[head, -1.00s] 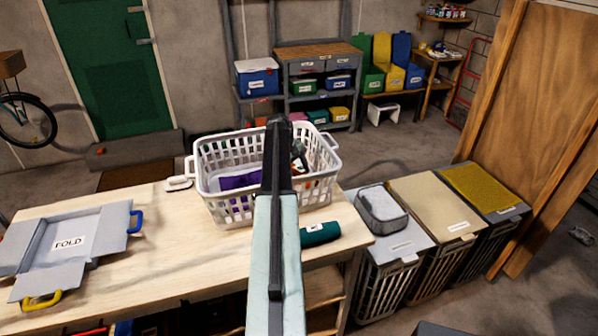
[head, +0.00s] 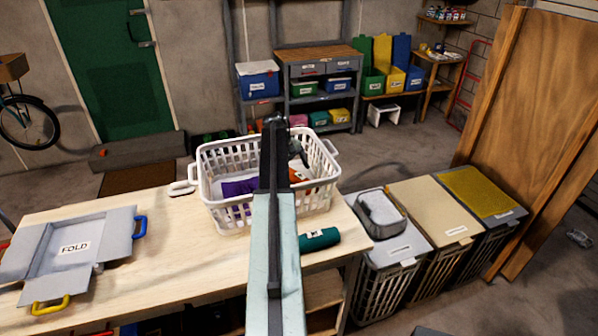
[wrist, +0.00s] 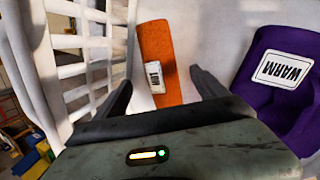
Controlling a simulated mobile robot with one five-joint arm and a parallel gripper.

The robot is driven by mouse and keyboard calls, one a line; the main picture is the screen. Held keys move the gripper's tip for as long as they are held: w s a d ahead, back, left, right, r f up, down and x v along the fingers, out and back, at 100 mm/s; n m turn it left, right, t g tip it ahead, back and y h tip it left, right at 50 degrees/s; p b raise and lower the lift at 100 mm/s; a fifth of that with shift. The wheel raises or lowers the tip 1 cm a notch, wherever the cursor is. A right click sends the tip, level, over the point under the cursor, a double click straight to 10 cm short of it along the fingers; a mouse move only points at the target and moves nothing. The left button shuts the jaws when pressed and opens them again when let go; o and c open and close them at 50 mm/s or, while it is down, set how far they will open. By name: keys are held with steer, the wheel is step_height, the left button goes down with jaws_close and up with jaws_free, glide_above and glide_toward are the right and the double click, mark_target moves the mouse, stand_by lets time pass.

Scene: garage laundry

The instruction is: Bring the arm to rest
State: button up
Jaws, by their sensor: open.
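My arm reaches forward over the table, and in the head view its end stands in front of the white laundry basket (head: 222,211). In the wrist view my gripper (wrist: 160,85) is open, its two dark fingers apart with nothing held between them. Beyond the fingers, an orange item (wrist: 157,60) with a small white label lies inside the basket. A purple item (wrist: 275,95) labelled WARM lies to the right in the wrist view. In the head view the arm hides part of the basket and its contents.
A grey folding board (head: 70,250) marked FOLD lies on the wooden table (head: 170,260) at the left. A dark green roll (head: 319,239) lies near the table's right edge. Lidded hampers (head: 430,205) stand right of the table, one with a grey container (head: 381,212) on top.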

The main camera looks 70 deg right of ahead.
steer(key=p+v, duration=0.2)
steer(key=v, duration=0.1)
steer(key=shift+r, duration=0.3)
steer(key=shift+f, duration=0.1)
